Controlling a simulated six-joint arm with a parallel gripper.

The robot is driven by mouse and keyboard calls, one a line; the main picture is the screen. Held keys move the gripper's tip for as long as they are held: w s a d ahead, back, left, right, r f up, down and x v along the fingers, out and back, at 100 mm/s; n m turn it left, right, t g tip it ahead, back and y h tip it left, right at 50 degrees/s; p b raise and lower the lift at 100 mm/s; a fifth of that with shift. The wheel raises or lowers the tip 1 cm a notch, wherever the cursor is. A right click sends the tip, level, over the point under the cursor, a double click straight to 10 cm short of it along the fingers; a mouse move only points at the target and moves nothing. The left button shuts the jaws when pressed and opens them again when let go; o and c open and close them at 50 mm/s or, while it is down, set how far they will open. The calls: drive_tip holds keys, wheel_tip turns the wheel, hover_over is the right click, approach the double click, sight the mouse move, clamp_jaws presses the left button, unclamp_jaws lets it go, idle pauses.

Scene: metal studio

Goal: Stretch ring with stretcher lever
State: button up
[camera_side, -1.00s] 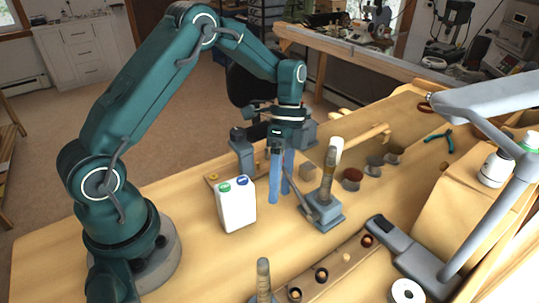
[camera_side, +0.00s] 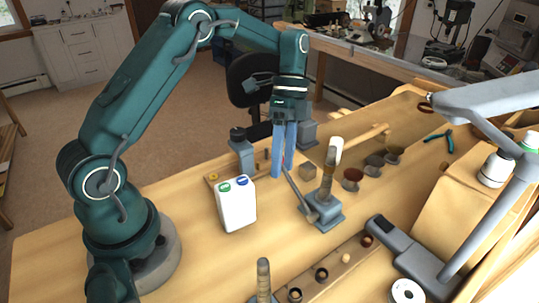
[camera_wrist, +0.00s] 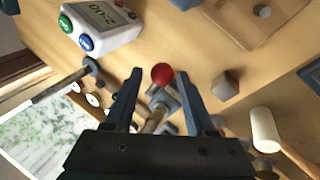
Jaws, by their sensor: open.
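The ring stretcher (camera_side: 327,210) stands upright on a grey base, with a tapered banded post. Its thin grey lever (camera_side: 299,193) slants up and left from the base toward my gripper. My gripper (camera_side: 282,174) points down beside the post, its two blue fingers apart. In the wrist view a red ball (camera_wrist: 162,74) shows between the fingertips of my open gripper (camera_wrist: 160,76); I cannot tell whether a finger touches it. The stretcher's post (camera_wrist: 153,121) shows beyond it, partly hidden. I cannot make out a ring on the post.
A white box with green and blue buttons (camera_side: 236,206) stands left of the stretcher; its display (camera_wrist: 103,17) faces the wrist view. A white mallet head (camera_wrist: 264,130) and a small grey block (camera_wrist: 226,85) are near. Several cups stand right of the stretcher. The front-left bench is clear.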

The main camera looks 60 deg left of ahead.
drive_tip(key=shift+r, duration=0.1)
drive_tip(key=c, duration=0.4)
drive_tip(key=shift+w+d+r+m, duration=0.1)
drive_tip(key=shift+w+r+m, duration=0.05)
drive_tip(key=shift+r, duration=0.2)
drive_tip(key=shift+w+d+r+m, duration=0.1)
drive_tip(key=shift+r+m, duration=0.05)
drive_tip(key=shift+r, duration=0.2)
drive_tip(key=c, duration=0.4)
drive_tip(key=r, duration=0.1)
drive_tip(key=r+m, duration=0.1)
drive_tip(key=r+t+y, duration=0.1)
drive_tip(key=shift+w+d+r, duration=0.25)
drive_tip(key=shift+w+d, duration=0.05)
drive_tip(key=shift+w, duration=0.05)
clamp_jaws()
wheel_tip(320, 180, up, 12)
drive_tip(key=s+d+f+m+t+y, duration=0.1)
drive_tip(key=s+d+m+t+y, duration=0.1)
drive_tip(key=d+m+t, duration=0.15)
drive_tip(key=g, duration=0.1)
approach(285, 170)
drive_tip(key=shift+d+f, duration=0.35)
drive_tip(key=shift+d, duration=0.2)
drive_tip(key=shift+d+f, duration=0.35)
drive_tip(key=shift+d, duration=0.25)
drive_tip(key=a+f, duration=0.2)
drive_tip(key=shift+f, duration=0.35)
drive_tip(key=shift+a+f, duration=0.4)
drive_tip(key=shift+a, duration=0.05)
